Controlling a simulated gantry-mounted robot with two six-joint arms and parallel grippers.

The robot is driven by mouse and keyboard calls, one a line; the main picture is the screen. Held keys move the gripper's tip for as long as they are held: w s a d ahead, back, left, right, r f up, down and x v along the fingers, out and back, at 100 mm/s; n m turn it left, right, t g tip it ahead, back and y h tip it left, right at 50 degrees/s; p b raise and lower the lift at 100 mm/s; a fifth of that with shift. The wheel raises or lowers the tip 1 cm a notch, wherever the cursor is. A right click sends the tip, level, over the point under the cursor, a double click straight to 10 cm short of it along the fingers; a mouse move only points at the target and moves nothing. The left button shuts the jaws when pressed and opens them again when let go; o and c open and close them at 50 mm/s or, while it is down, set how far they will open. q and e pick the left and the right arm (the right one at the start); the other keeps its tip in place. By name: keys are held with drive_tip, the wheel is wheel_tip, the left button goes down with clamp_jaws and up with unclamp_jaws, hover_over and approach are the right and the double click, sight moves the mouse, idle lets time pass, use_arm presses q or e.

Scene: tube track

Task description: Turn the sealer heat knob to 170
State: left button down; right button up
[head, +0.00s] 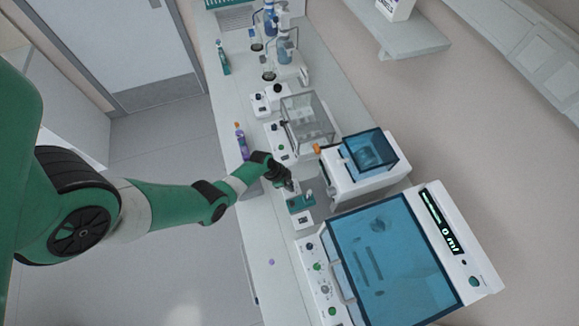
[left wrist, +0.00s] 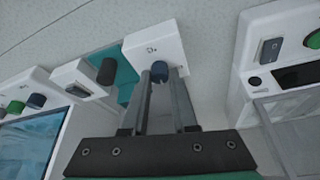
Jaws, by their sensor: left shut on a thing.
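My left gripper (head: 289,186) is low over the bench, at a small white and teal device (head: 300,203). In the left wrist view its two fingers (left wrist: 160,76) are closed on either side of a small dark blue knob (left wrist: 158,69) on a white block (left wrist: 151,46). The knob is mostly between the fingertips. I cannot read any dial number or pointer on it. In the head view the gripper hides the knob. My right gripper is in neither view.
A large machine with a blue lid (head: 385,262) stands in front, and a smaller blue-windowed one (head: 368,152) to the right. A dark knob (left wrist: 106,71) sits beside the teal part.

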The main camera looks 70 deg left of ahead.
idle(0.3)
use_arm(q)
drive_tip(key=c, duration=0.7)
unclamp_jaws()
